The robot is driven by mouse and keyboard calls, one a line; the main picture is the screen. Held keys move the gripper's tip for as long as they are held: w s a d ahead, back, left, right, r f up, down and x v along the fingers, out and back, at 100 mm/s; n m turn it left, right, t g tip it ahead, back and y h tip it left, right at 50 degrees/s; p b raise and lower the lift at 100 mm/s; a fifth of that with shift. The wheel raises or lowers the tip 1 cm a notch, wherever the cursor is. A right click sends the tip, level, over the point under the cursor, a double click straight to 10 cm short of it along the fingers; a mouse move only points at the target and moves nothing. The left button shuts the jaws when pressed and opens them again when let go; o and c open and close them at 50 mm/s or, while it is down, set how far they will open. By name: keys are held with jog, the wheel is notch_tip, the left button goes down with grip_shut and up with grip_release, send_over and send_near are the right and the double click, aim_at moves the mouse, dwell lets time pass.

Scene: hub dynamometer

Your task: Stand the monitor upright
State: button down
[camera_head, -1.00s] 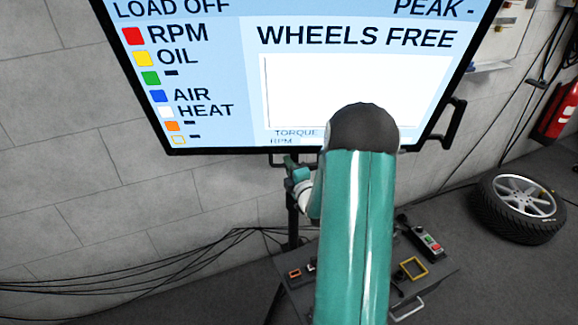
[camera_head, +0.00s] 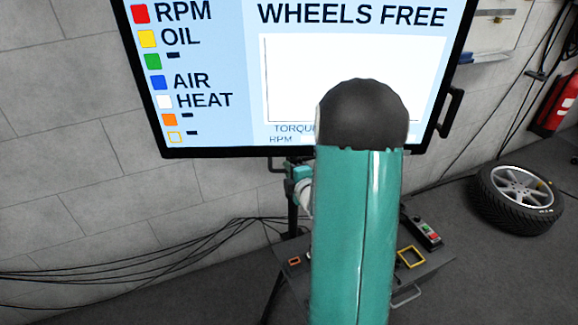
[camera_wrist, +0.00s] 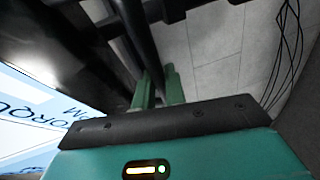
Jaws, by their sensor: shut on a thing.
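The monitor (camera_head: 215,65) fills the top of the head view, lit with "WHEELS FREE" and coloured labels; its top edge is out of frame. Its side edges slant inward toward the bottom, and I cannot tell its exact tilt. A corner of the screen (camera_wrist: 30,125) shows at the left of the wrist view. My gripper (camera_wrist: 158,90) has its green fingers closed around a dark bar (camera_wrist: 143,42). In the head view my gripper (camera_head: 298,172) is just under the monitor's lower edge, largely hidden by my arm. Whether the bar is a monitor handle is unclear.
A dark stand with a sloped control panel (camera_head: 435,268) is below the monitor, with a button box (camera_head: 425,232) on it. Black cables (camera_head: 130,265) run along the wall at left. A tyre (camera_head: 515,198) and a red extinguisher (camera_head: 555,105) are at right.

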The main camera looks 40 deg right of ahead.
jog(key=shift+s+a+f, duration=0.1)
jog(key=shift+s+a, duration=0.05)
jog(key=shift+s, duration=0.05)
jog(key=c, duration=1.5)
grip_release()
jog(key=shift+o, duration=0.2)
jog(key=shift+s, duration=0.15)
